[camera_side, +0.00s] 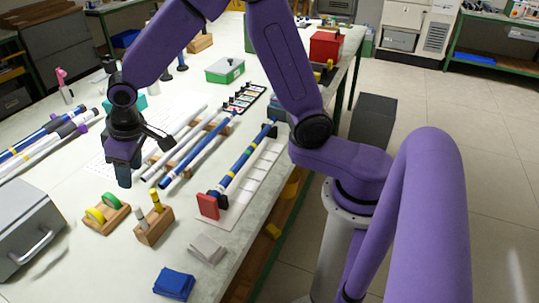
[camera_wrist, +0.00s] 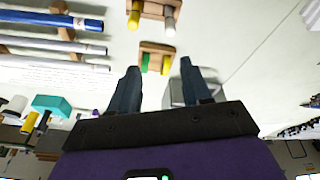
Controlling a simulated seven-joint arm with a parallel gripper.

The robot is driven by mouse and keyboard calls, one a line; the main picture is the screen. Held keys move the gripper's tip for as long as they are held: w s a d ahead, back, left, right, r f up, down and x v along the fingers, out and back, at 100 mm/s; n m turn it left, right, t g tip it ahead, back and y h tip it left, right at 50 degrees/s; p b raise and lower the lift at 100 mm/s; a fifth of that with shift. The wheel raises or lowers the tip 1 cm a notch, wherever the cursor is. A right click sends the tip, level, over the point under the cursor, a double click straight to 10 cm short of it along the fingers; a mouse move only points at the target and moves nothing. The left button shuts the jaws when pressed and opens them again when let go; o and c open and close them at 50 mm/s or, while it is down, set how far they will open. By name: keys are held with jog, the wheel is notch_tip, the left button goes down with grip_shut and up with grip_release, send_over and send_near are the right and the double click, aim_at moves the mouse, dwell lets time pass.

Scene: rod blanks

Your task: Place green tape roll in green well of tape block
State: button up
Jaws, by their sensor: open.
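The tape block (camera_side: 120,222) is a small wooden block on the table at the lower left of the side view. In the wrist view the block (camera_wrist: 157,47) shows the green roll (camera_wrist: 146,62) on the left and the yellow roll (camera_wrist: 166,65) on the right. The well colours are hidden. My gripper (camera_side: 123,180) is open and empty, above and behind the block. Its spread fingers (camera_wrist: 158,72) show in the wrist view, apart from the rolls.
A wooden block (camera_side: 152,230) holding a yellow and a whitish pen-like piece stands right of the tape block. A grey case (camera_side: 25,225) is at left. Blue cloths (camera_side: 174,283) lie in front. Long rods (camera_side: 195,150) lie behind to the right.

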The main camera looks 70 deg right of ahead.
jog(key=s+d+r+n+g, duration=0.1)
jog(key=s+d+n, duration=0.3)
jog(key=s, duration=1.1)
jog(key=s+d+r+n+g, duration=0.2)
jog(key=s+d+n, duration=0.2)
jog(key=s+d, duration=0.4)
jog(key=s, duration=0.6)
jog(key=shift+s+d+r, duration=0.2)
jog(key=shift+s+d, duration=0.15)
jog(key=shift+d, duration=0.05)
